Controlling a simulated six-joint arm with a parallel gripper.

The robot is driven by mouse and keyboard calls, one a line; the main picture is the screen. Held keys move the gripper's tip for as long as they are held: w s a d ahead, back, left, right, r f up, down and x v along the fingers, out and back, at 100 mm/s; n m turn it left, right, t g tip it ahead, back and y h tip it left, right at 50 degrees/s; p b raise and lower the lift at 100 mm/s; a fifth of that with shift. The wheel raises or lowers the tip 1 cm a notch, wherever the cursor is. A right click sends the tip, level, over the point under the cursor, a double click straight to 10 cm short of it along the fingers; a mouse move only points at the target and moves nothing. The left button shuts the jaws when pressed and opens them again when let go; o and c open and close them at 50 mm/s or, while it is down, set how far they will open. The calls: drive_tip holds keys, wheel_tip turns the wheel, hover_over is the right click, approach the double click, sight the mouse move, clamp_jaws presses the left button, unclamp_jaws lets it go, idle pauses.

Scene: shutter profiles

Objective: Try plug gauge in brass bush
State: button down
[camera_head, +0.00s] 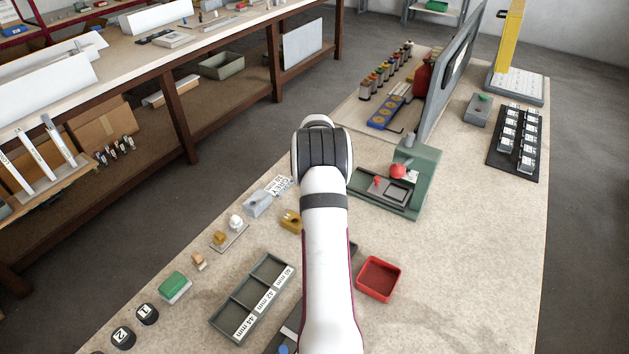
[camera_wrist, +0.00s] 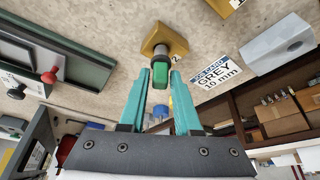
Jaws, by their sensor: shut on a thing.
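In the wrist view, my gripper (camera_wrist: 160,74) has two teal fingers closed on a green-handled piece, the plug gauge (camera_wrist: 160,80). Just beyond its end is the brass bush block (camera_wrist: 156,36), a yellow piece on the bench marked 2. A short metallic part shows between the green handle and the brass; I cannot tell whether it is inside the bore or only in front of it. In the head view, the brass block (camera_head: 290,221) shows beside my arm. My gripper and the gauge are hidden behind the arm there.
A sign reading GREY 10 mm (camera_wrist: 215,73) and a grey block (camera_wrist: 280,43) lie right of the bush. A green fixture with a red knob (camera_head: 398,171), a red bin (camera_head: 397,281) and a labelled three-part tray (camera_head: 231,306) stand around my arm.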

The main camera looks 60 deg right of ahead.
drive_tip(key=shift+f, duration=0.95)
idle(1.1)
idle(0.4)
drive_tip(key=shift+r, duration=3.5)
